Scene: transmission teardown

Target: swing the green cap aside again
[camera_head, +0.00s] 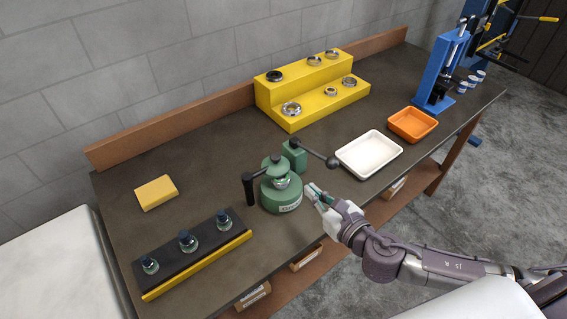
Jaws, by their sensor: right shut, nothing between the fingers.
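The green fixture (283,196) stands on the workbench near its front edge, a round green body with a label on its front. The green cap (273,161) is at its top, with a dark knob, above a shiny metal part (281,183). I cannot tell whether the cap touches that part. A black handle (249,188) stands at the fixture's left. A green block (295,155) behind it has a black ball-ended lever pointing right. My right gripper (311,191) is shut and empty, just right of the fixture. My left gripper is out of view.
A white tray (345,159) and an orange tray (391,126) lie to the right. A yellow stepped stand (300,121) holds several rings at the back. A blue press (437,75) is far right. A black rack (207,245) and yellow block (156,192) are at left.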

